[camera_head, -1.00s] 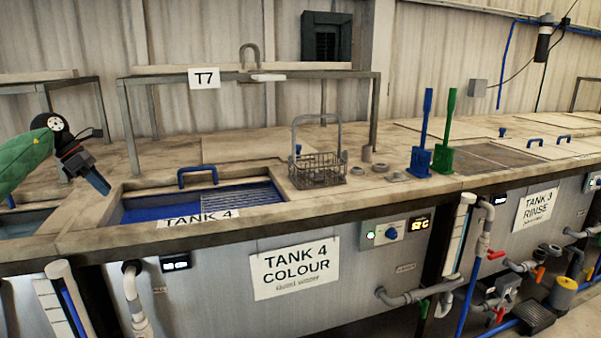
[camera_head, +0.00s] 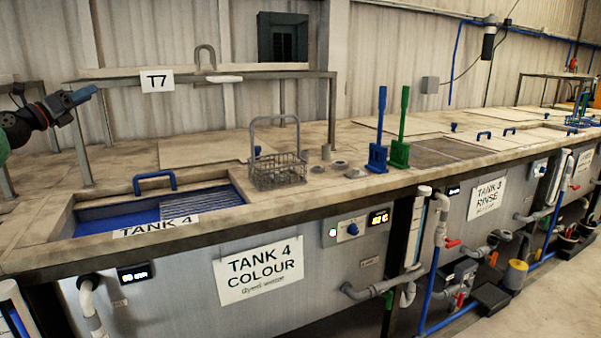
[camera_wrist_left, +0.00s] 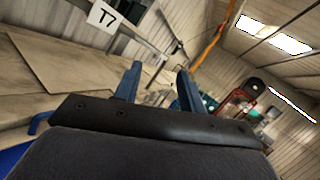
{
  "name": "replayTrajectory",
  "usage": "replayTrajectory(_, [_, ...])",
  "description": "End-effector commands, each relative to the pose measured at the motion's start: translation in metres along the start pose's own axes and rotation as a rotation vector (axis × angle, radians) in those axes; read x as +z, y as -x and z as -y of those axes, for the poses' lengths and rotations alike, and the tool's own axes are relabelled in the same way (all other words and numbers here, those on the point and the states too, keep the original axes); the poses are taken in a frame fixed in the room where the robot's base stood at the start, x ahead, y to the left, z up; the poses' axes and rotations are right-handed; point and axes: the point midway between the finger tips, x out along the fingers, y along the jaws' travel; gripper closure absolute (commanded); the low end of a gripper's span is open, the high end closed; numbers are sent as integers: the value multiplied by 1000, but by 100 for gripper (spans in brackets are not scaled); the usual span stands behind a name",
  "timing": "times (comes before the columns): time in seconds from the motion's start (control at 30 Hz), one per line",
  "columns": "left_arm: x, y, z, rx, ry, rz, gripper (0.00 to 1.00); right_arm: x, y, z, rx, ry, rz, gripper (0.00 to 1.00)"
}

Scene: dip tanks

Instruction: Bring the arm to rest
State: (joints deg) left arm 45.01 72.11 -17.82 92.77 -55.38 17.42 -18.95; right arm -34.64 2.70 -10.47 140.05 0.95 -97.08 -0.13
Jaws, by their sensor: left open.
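My left gripper (camera_head: 84,96) shows at the left edge of the head view, raised in front of the T7 frame, with its blue fingers pointing right. In the left wrist view its two blue fingers (camera_wrist_left: 156,88) stand apart with nothing between them, so it is open and empty. It touches nothing that I can see. My right gripper is in neither view.
Tank 4 (camera_head: 88,226) is open below my left gripper, with a blue handle (camera_head: 155,182) behind it. A wire basket (camera_head: 278,171) stands on the bench beside it. The T7 sign (camera_head: 157,81) hangs from a metal frame. Blue (camera_head: 378,157) and green (camera_head: 400,153) tools stand further right.

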Motion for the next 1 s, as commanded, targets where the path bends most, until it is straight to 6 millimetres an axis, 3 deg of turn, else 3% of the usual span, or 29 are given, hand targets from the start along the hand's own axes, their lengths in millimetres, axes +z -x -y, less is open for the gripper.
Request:
replayTrajectory(0.13, [24, -10, 27, -12, 159, 223, 59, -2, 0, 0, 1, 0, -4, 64])
replayTrajectory(0.27, [31, -12, 42, -10, 325, 400, 59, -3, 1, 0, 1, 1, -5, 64])
replayTrajectory(0.37, [26, -11, 47, 5, 467, 523, 59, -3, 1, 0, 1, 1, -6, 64])
replayTrajectory(0.53, [-11, -5, 47, 70, 730, 702, 59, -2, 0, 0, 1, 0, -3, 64])
replayTrajectory(0.67, [-63, 4, 41, 164, 943, 812, 59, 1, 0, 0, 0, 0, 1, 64])
replayTrajectory(0.77, [-119, 14, 37, 269, 1109, 879, 59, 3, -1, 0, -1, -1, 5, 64])
replayTrajectory(1.0, [-292, 60, 47, 633, 1466, 958, 59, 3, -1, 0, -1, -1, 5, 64])
